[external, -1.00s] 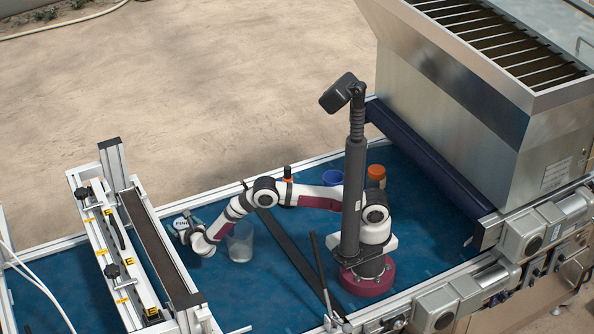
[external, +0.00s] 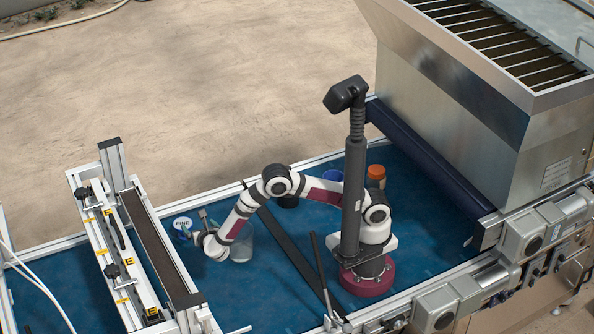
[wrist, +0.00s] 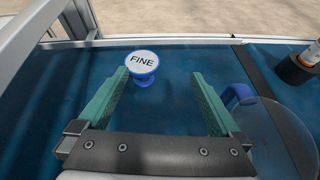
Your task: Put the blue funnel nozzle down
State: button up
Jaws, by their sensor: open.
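The blue funnel nozzle (wrist: 142,63), with a white round top marked FINE, stands on the blue belt beyond my fingertips in the wrist view. In the external view the nozzle (external: 182,223) is at the left of the belt, near the cross bar of the seeder. My gripper (wrist: 158,73) is open, with green fingers apart and nothing between them. In the external view my gripper (external: 197,228) is just right of the nozzle, apart from it as far as I can tell.
A clear container (external: 241,247) stands under my arm; it shows at the right of the wrist view (wrist: 275,140). A dark strip (external: 290,250) crosses the belt. An orange-lidded jar (external: 376,173) and a blue cup (external: 332,174) stand farther back. The seeder's frame (external: 128,235) rises at left.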

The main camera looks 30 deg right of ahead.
jog(key=w+d+r+m+g+h, duration=0.2)
jog(key=d+r+m+h, duration=0.15)
jog(key=d+m, duration=0.4)
jog(key=w+d+r+m+g+h, duration=0.25)
jog(key=d+r+m, duration=0.2)
jog(key=d, duration=0.65)
jog(key=s+d+r+m+g, duration=0.2)
jog(key=d+m, duration=0.2)
jog(key=d, duration=0.2)
jog(key=s+d+r+m+g, duration=0.2)
jog(key=d+m+g, duration=0.1)
jog(key=d, duration=0.3)
jog(key=s+d+r+m+g+y, duration=0.1)
jog(key=s+d+m+g+y, duration=0.15)
jog(key=s+d+m, duration=0.45)
jog(key=s+m+g+y, duration=0.1)
jog(key=s+m+y, duration=0.5)
jog(key=s+m, duration=0.8)
jog(key=shift+a+r, duration=0.25)
jog(key=shift+r, duration=0.1)
jog(key=shift+y, duration=0.25)
